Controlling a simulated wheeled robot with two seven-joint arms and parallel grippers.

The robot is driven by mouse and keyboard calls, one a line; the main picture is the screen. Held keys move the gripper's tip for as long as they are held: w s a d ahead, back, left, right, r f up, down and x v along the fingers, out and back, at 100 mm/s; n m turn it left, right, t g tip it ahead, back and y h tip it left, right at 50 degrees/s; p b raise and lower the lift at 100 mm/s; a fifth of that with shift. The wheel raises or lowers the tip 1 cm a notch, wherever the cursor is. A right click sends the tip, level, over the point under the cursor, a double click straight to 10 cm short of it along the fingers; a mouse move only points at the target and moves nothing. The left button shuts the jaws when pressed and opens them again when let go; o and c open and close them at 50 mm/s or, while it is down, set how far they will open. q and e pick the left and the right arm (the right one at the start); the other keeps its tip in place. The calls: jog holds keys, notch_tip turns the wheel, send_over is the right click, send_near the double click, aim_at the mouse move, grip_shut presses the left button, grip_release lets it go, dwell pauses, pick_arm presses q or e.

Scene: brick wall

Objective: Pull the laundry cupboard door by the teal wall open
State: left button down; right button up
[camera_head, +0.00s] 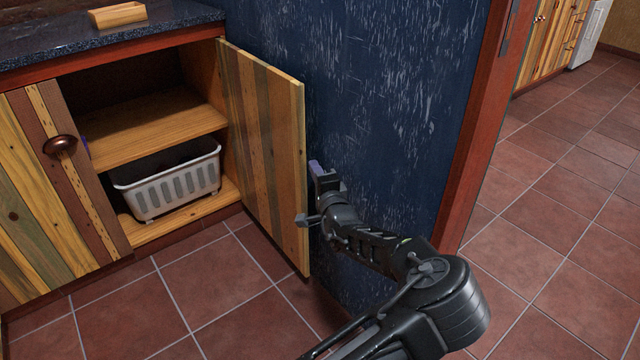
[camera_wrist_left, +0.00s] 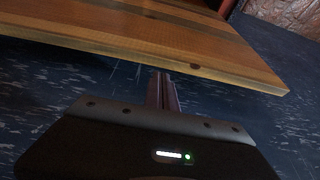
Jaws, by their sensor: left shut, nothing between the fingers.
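The laundry cupboard door (camera_head: 262,150), of striped wooden planks, stands wide open by the dark blue, worn wall (camera_head: 390,90). Its hinge side is at the cupboard's right end, and its free edge points out into the room. My left gripper (camera_head: 317,170) is shut and empty, just right of the free edge, between the door and the wall. In the left wrist view the shut fingers (camera_wrist_left: 164,92) lie beside the door (camera_wrist_left: 150,45). I cannot tell whether they touch it. The door's handle is hidden. My right gripper is not in view.
Inside the cupboard, a white basket (camera_head: 170,183) stands on the bottom under a wooden shelf (camera_head: 155,130). The left door (camera_head: 50,185) with a copper knob (camera_head: 60,145) is closed. The tiled floor (camera_head: 215,290) in front is clear.

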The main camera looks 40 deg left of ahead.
pick_arm(q)
jog(key=shift+w+a, duration=0.3)
jog(key=shift+a, duration=0.1)
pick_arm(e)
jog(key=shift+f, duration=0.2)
pick_arm(q)
jog(key=shift+s, duration=0.1)
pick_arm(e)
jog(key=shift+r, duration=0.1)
